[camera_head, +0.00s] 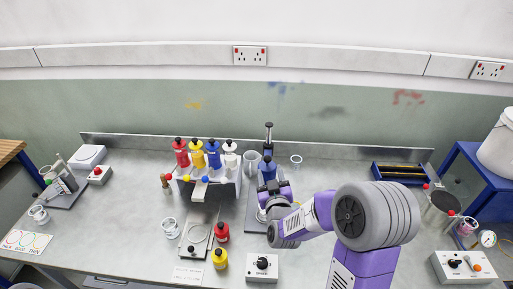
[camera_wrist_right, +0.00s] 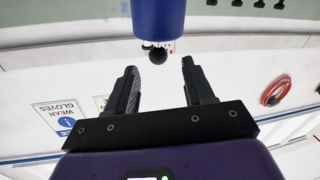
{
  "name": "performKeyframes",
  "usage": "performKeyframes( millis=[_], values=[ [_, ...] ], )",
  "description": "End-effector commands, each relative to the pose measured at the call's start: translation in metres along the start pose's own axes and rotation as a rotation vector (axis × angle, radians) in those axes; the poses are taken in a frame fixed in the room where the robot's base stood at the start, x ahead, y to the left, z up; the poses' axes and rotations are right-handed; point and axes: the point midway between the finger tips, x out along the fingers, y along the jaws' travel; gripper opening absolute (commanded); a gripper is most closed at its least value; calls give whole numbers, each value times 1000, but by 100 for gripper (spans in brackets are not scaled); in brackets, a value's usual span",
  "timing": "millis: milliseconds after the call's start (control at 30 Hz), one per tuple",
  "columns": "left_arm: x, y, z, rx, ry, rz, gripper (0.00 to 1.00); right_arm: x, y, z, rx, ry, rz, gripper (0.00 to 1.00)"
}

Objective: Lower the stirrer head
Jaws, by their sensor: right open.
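The stirrer has a blue head (camera_head: 267,168) on a dark upright post (camera_head: 268,133) at the back middle of the bench. In the right wrist view the blue head (camera_wrist_right: 158,18) is at the top, with a dark round knob (camera_wrist_right: 159,53) just below it in the picture. My right gripper (camera_head: 270,188) is in front of the head and hides its lower part and much of the stand. In the wrist view its two fingers (camera_wrist_right: 159,72) are apart, with nothing held between them. Contact with the knob cannot be told. My left gripper is not in view.
A rack (camera_head: 204,187) with red, yellow, blue and white bottles stands left of the stirrer, near a grey jug (camera_head: 251,164). A small beaker (camera_head: 296,161) stands right of it. A control box (camera_head: 262,266) is at the front.

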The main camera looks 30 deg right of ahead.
Motion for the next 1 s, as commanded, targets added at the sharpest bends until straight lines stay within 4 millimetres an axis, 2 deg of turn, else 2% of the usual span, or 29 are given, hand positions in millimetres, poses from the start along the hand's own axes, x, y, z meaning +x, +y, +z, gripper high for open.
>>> performKeyframes(
  millis=[133,400,600,967,1000],
  values=[
    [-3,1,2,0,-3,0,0,11,1,0,-1,-1,1,53],
    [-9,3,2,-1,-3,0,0,51,0,0,-1,-1,0,53],
    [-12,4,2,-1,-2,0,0,70,0,0,0,-2,0,53],
    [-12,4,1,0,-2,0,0,75,0,1,1,-2,-1,53],
    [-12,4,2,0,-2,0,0,75,0,1,1,-2,-1,46]
  ],
)
